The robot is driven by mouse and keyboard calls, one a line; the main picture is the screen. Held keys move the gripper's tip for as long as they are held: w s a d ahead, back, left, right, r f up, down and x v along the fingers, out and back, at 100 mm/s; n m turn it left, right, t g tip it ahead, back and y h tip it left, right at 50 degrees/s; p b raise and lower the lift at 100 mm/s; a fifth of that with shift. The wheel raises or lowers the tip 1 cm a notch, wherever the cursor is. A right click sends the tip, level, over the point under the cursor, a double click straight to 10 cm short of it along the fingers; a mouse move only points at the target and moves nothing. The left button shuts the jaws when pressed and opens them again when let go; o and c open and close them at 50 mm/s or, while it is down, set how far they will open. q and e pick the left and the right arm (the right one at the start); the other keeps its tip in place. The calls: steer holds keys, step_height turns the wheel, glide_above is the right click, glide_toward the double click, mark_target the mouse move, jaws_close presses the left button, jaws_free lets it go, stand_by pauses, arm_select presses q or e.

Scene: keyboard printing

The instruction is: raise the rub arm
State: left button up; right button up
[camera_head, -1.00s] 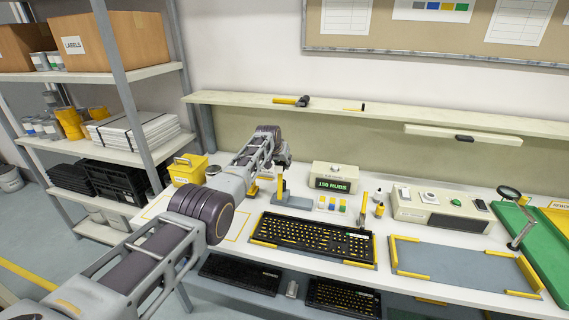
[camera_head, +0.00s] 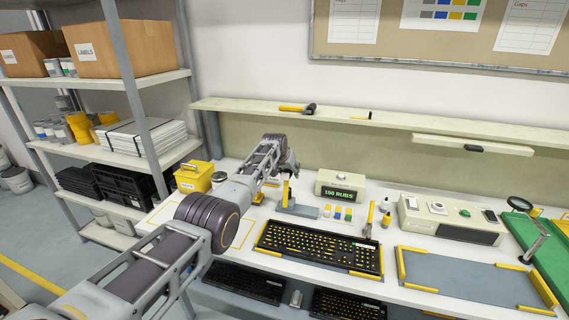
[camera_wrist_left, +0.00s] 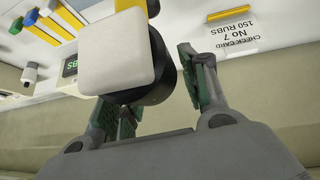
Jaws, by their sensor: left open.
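The rub device stands on the bench behind the keyboard, with a grey base (camera_head: 297,210) and a yellow-and-grey upright (camera_head: 286,193). My left gripper (camera_head: 289,170) is at its top and hides part of it. In the left wrist view, a white rounded-square pad with a black round body (camera_wrist_left: 162,68), probably the rub arm's head, lies by the open fingers (camera_wrist_left: 155,95). The black body reaches between the fingers; I cannot tell whether they touch it. The arm's angle is unclear. My right gripper is not in view.
A counter box (camera_head: 340,186) reads 150 RUBS. A keyboard (camera_head: 320,247) lies in front, with small coloured blocks (camera_head: 338,213) and bottles behind it. A yellow bin (camera_head: 194,177) stands left of my arm. A wall shelf (camera_head: 400,123) runs behind. The blue-grey mat (camera_head: 465,278) at right is clear.

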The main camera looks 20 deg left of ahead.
arm_select(q)
steer(key=shift+a+r, duration=0.1)
steer(key=shift+r, duration=0.05)
steer(key=shift+v, duration=5.7)
steer(key=shift+s, duration=0.15)
steer(key=shift+s+f, duration=0.1)
steer(key=shift+f, duration=0.15)
